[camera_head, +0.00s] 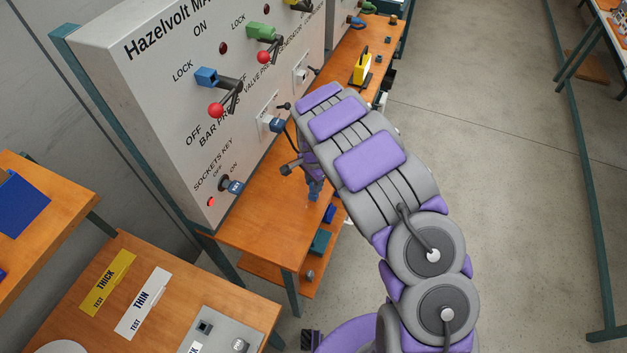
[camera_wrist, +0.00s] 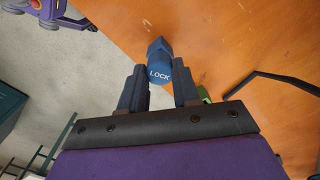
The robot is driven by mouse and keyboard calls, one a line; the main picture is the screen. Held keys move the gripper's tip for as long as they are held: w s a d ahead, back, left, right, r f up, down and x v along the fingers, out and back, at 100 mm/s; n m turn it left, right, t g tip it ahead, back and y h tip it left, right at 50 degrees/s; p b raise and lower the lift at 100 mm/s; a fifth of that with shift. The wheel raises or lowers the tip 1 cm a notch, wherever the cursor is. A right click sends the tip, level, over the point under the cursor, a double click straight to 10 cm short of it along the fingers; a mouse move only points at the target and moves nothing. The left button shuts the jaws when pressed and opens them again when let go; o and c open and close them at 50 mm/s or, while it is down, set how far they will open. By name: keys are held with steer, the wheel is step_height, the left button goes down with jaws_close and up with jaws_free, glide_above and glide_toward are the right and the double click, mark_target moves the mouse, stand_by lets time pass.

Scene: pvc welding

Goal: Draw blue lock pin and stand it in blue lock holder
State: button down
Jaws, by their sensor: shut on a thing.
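A blue lock block (camera_head: 206,76) sits on the panel by a red-knobbed lever.
The grey panel (camera_head: 165,110) stands behind the bench (camera_head: 255,215). A blue plug (camera_head: 277,125) sits by a panel socket. A green piece (camera_wrist: 204,94) and a dark bent bar (camera_wrist: 275,80) lie near my gripper. A yellow device (camera_head: 361,68) stands farther along. Open floor lies right.

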steer(key=shift+f, duration=0.6)
steer(key=c, duration=0.7)
jaws_free()
steer(key=shift+c, duration=0.2)
step_height(320, 180, up, 17)
steer(key=p, duration=0.2)
steer(key=shift+r, duration=0.15)
